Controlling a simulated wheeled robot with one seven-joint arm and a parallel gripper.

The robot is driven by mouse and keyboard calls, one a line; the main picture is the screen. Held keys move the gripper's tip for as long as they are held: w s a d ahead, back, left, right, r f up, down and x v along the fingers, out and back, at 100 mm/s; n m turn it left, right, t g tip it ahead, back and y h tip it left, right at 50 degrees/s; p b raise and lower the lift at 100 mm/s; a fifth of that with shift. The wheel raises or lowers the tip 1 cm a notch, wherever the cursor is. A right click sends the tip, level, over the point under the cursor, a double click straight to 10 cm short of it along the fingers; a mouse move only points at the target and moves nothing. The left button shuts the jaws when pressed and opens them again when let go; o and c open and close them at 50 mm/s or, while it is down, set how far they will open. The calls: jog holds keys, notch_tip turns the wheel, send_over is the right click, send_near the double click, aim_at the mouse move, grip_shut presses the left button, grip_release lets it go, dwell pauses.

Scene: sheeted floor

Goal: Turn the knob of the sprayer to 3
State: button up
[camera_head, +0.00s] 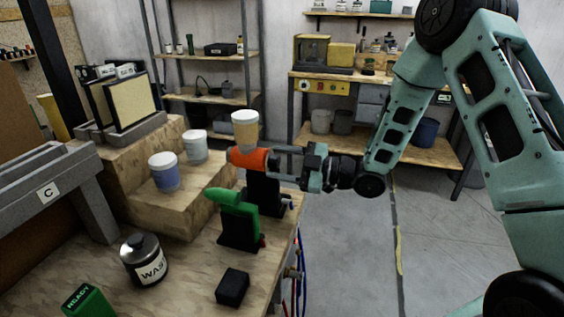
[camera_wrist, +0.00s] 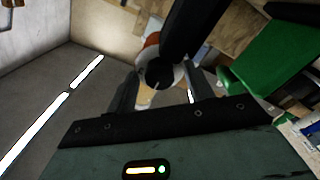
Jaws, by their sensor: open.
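An orange sprayer (camera_head: 248,159) with a tan, white-lidded cup on top rests in a black stand near the bench's right edge. A green sprayer (camera_head: 238,204) stands in front of it, and its green body (camera_wrist: 262,60) shows at the right of the wrist view. My gripper (camera_head: 279,161) reaches in from the right at the orange sprayer's rear end. In the wrist view, a round black knob (camera_wrist: 158,73) with a pale ring lies between my open fingers (camera_wrist: 163,83). Contact with the knob cannot be told. No dial number is readable.
White-lidded jars (camera_head: 164,172) stand on the wooden step at left. A dark metal can (camera_head: 144,260), a black block (camera_head: 232,287) and a green READY block (camera_head: 88,301) sit on the bench. Hoses hang at the bench's right edge. Open floor (camera_head: 350,240) lies to the right.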

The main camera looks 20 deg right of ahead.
jog(key=c, duration=1)
jog(key=shift+m, duration=0.3)
jog(key=m+p, duration=0.2)
jog(key=m, duration=0.3)
jog(key=shift+r+m, duration=0.1)
jog(key=shift+m, duration=0.2)
jog(key=m+p, duration=0.1)
jog(key=m, duration=0.2)
jog(key=shift+d, duration=0.1)
jog(key=shift+m+p, duration=0.7)
jog(key=shift+m, duration=0.6)
